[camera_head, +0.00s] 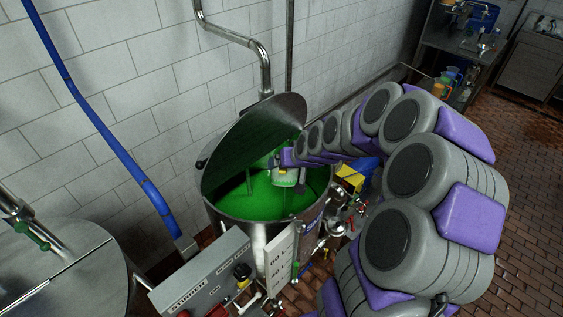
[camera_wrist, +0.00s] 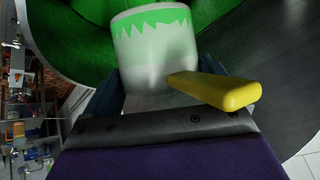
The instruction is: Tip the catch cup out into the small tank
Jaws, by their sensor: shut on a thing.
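The catch cup (camera_wrist: 155,50) is whitish with a jagged green band near its far end and a yellow handle (camera_wrist: 215,90) at its side. My gripper (camera_wrist: 155,88) is shut on it, with a dark finger at each side. In the head view the cup (camera_head: 286,176) is over the green liquid, inside the open mouth of the steel tank (camera_head: 232,228). Its green band shows toward its lower end there. The cup's inside is hidden, and I cannot tell its exact tilt or whether liquid is leaving it.
The tank's half-round lid (camera_head: 250,140) stands raised close to the cup. A control box (camera_head: 208,275) and valves (camera_head: 345,205) are at the tank's front and right. A blue pipe (camera_head: 105,130) runs down the left. Another steel vessel (camera_head: 65,270) is at lower left. Brick floor is open at right.

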